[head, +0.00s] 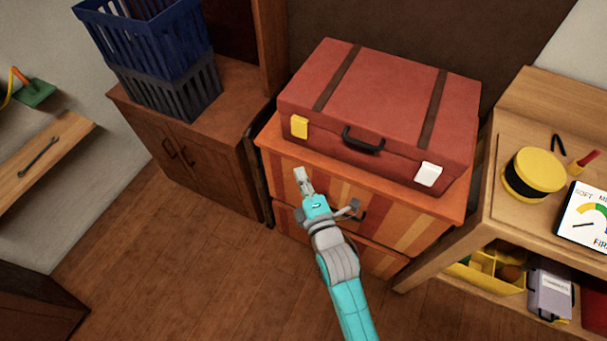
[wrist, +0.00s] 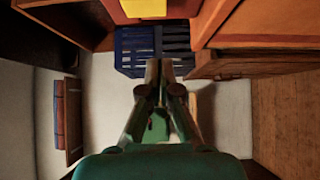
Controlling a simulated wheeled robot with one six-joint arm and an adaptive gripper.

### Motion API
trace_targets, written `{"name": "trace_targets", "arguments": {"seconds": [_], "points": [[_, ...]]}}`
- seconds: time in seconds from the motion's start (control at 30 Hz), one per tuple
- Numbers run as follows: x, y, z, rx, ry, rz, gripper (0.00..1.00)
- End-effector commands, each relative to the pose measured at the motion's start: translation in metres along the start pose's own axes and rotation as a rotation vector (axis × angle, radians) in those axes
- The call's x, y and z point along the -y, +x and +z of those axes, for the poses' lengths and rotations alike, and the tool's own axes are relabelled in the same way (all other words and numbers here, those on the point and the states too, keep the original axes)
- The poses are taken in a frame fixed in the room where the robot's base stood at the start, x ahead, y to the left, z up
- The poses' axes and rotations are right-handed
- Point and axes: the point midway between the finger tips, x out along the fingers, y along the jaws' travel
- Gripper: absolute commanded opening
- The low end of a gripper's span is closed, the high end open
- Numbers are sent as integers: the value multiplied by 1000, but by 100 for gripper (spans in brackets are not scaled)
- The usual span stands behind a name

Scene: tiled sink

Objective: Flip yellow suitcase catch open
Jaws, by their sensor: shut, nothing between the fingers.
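A red suitcase (head: 390,95) with two dark straps and a black handle (head: 362,140) lies on a striped orange cabinet. Its yellow catch (head: 299,126) is on the front face, left of the handle. A white catch (head: 428,174) is on the right. My gripper (head: 300,174) is shut and empty, in front of the cabinet and below the yellow catch in the head view, apart from it. In the wrist view the yellow catch (wrist: 143,8) shows at the top edge, partly cut off, and my shut fingertips (wrist: 159,64) are below it.
The striped cabinet (head: 395,215) stands below the suitcase. Blue baskets (head: 155,55) sit on a brown cabinet (head: 190,150) at left. A wooden bench (head: 500,205) at right holds a yellow drum-like container (head: 534,173) and a gauge panel (head: 588,218). The floor in front is clear.

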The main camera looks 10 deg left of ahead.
Motion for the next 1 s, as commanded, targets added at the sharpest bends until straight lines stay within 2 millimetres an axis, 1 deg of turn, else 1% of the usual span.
{"name": "trace_targets", "arguments": {"seconds": [0.03,0.4,0.5,0.7,1.0], "points": [[-1,10,0,0,0,2,0],[-1,74,0,0,0,2,0],[0,82,10,3,2,-1,0],[0,94,23,2,1,0,0],[0,100,28,0,0,0,0]]}}
